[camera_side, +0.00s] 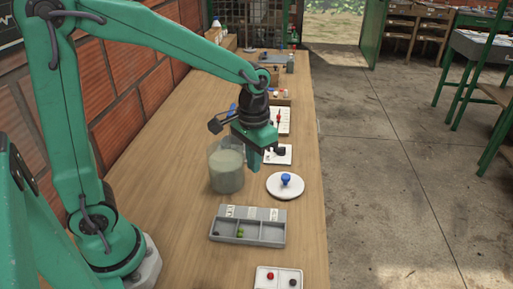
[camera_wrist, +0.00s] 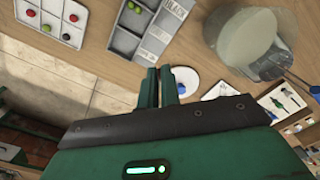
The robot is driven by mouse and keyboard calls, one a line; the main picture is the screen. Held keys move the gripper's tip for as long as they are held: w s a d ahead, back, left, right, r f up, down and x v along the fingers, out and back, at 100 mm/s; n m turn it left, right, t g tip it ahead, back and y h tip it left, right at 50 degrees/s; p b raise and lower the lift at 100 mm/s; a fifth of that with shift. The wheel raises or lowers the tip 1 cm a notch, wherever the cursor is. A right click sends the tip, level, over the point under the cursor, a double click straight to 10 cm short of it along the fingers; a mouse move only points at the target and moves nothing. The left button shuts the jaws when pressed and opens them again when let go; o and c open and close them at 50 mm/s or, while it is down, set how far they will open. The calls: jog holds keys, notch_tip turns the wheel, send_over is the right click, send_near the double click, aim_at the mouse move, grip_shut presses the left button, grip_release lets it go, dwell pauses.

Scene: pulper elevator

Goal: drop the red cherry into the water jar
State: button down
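The red cherry (camera_side: 270,276) lies in a white divided tray (camera_side: 262,285) at the bottom edge of the side view. It also shows in the wrist view (camera_wrist: 74,18) at the top left. The water jar (camera_side: 226,170) is a clear, wide vessel of cloudy liquid, left of my gripper; the wrist view shows it at the top right (camera_wrist: 245,38). My gripper (camera_side: 262,165) hangs just right of the jar, in front of a small white card. In the wrist view its fingers (camera_wrist: 161,85) are close together with nothing between them.
A grey compartment tray (camera_side: 262,233) with green cherries stands between jar and white tray. A white disc with a blue knob (camera_side: 286,180) lies right of the jar. Cards and boxes line the far bench. The bench's right edge drops to the floor.

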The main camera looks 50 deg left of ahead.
send_near(226, 166)
jog(key=w+a+r, duration=0.1)
jog(key=w+a, duration=0.1)
jog(key=w, duration=0.1)
jog(key=shift+s+a+r, duration=0.15)
jog(key=shift+s+a, duration=0.15)
jog(key=shift+a, duration=0.1)
notch_tip(226, 166, down, 6)
dwell(0.6)
jog(key=c, duration=1.5)
grip_release()
jog(key=shift+c, duration=0.2)
jog(key=shift+r, duration=0.1)
